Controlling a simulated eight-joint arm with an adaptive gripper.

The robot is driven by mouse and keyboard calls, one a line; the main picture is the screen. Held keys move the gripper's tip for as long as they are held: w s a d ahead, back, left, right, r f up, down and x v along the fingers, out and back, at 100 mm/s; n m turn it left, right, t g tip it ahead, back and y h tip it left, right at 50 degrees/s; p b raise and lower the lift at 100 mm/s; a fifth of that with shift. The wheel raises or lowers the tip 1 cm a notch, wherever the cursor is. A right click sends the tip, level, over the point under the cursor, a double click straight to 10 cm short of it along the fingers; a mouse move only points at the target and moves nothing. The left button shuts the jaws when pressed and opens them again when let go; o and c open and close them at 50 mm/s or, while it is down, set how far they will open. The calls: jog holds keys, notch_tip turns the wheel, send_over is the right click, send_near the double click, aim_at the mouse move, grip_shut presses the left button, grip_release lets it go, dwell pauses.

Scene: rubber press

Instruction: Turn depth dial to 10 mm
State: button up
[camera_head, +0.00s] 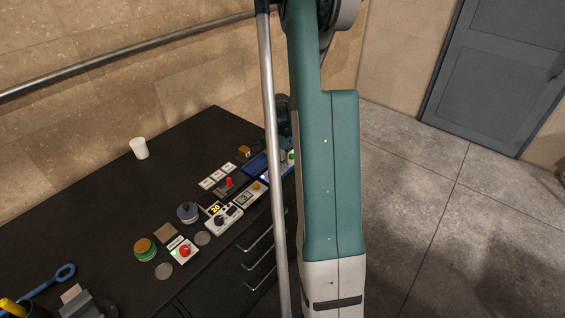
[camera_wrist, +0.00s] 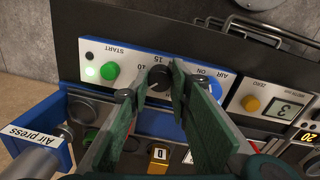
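The black depth dial (camera_wrist: 159,78) sits on a white panel (camera_wrist: 122,53) in the wrist view, with the marks 10 and 15 printed above it. My gripper (camera_wrist: 160,80) is at the dial, with one dark green finger close on each side of it. I cannot tell whether the fingers touch or grip the dial. The pointer of the dial is not readable. In the head view my arm hides the gripper and the dial.
A lit green START button (camera_wrist: 109,71) is left of the dial, and a label AIR ON is to the right. The blue Air press frame (camera_wrist: 59,116) is at left. A module with a yellow button (camera_wrist: 251,103) stands right. A white cup (camera_head: 139,148) stands on the black bench (camera_head: 95,185).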

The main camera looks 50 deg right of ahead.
jog(key=shift+c, duration=1.2)
jog(key=shift+o, duration=0.2)
jog(key=shift+f+m+b, duration=0.1)
jog(key=shift+m+b, duration=0.3)
jog(key=shift+b, duration=0.05)
jog(key=m+b, duration=0.3)
jog(key=m, duration=0.1)
jog(key=shift+m, duration=0.3)
jog(key=m+b, duration=0.2)
jog(key=m, duration=0.1)
jog(key=shift+w+g, duration=0.1)
jog(key=shift+g, duration=0.2)
jog(key=shift+m+b, duration=0.7)
jog(key=shift+m, duration=1)
jog(key=o, duration=0.9)
